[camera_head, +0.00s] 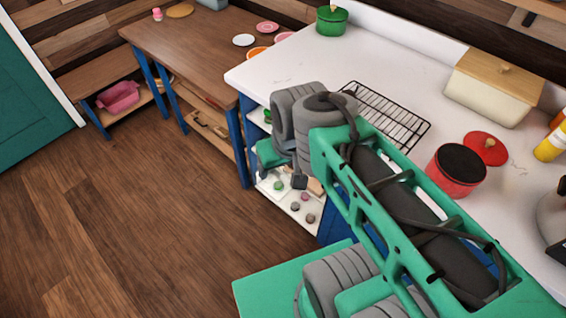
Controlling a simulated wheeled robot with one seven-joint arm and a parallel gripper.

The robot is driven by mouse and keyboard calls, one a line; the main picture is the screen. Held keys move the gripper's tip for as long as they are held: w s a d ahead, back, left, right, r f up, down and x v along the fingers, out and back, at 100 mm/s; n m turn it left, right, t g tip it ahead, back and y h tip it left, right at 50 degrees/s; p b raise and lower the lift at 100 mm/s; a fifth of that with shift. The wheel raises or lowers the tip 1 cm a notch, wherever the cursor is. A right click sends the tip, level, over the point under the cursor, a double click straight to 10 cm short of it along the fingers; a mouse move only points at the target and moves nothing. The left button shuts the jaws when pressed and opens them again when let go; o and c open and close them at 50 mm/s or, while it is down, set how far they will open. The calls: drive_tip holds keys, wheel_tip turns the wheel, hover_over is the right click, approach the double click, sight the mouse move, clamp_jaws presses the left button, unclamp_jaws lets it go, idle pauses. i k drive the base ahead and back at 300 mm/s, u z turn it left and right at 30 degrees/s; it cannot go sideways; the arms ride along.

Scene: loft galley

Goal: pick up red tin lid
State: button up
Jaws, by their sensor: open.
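The red tin lid (494,156) is a round red disc with a small pale knob on top. It is on the white counter at the right, just behind and right of a red tin (455,187). The tin stands upright and its dark interior shows. My gripper (283,172) is left of the counter's front edge, well away from the lid, and points downward. It is open with nothing visible between its fingers. My arm hides part of the wrist and the counter front.
A black wire rack (398,121) lies on the white counter (285,68). A cream bin with a wooden lid (490,88), a green pot (331,22) and yellow bottles (551,145) stand around it. A wooden table (185,50) stands at the back left. The left floor is clear.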

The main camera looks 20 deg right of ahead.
sight(492, 150)
drive_tip(key=z, duration=2.1)
